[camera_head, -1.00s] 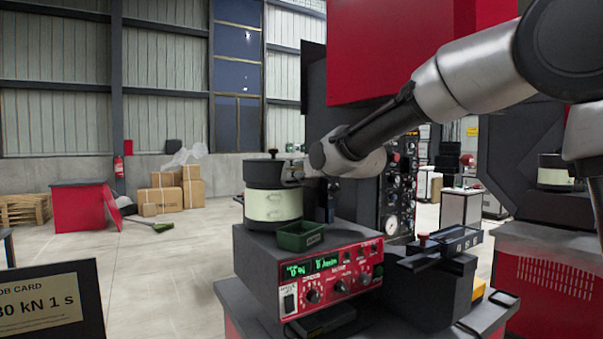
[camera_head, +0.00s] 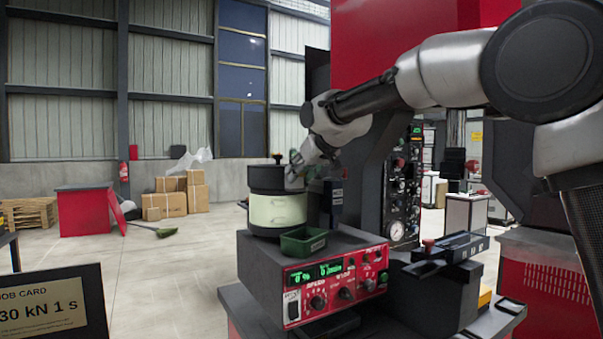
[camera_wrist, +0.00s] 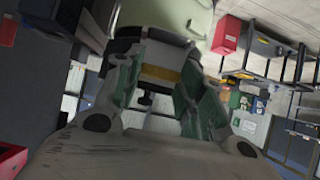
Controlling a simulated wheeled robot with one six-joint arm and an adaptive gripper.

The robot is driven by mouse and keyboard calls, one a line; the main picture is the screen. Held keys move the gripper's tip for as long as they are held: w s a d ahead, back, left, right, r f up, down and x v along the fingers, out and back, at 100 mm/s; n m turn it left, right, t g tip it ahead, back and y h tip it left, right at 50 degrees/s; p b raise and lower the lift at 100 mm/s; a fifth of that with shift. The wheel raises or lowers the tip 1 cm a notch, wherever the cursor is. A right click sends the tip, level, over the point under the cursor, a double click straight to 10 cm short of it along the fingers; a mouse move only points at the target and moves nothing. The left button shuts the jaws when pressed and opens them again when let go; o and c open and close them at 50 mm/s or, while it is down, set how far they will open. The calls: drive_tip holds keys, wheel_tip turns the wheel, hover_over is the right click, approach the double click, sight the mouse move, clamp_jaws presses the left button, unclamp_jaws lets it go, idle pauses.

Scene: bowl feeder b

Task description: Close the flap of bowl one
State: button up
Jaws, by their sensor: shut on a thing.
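The feeder bowl (camera_head: 277,209), cream with a dark band below and a black upper part (camera_head: 272,180), stands on the grey cabinet. A small knob (camera_head: 277,157) shows on its top. My gripper (camera_head: 296,171) is at the upper right side of the bowl. In the wrist view its green-padded fingers (camera_wrist: 160,88) stand partly apart with a grey piece with a yellow stripe (camera_wrist: 160,73) between them, below the cream bowl wall (camera_wrist: 180,16). I take this piece for the flap, but its outline and angle are unclear. The bowl's inside is hidden.
A green tray (camera_head: 303,242) sits on the cabinet in front of the bowl. The red control panel (camera_head: 338,283) faces forward below it. A dark fixture (camera_head: 447,262) stands to the right, and the gauge panel (camera_head: 404,195) behind. The floor to the left is open.

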drive_tip(key=o, duration=1)
drive_tip(key=v, duration=1.2)
drive_tip(key=shift+f, duration=0.1)
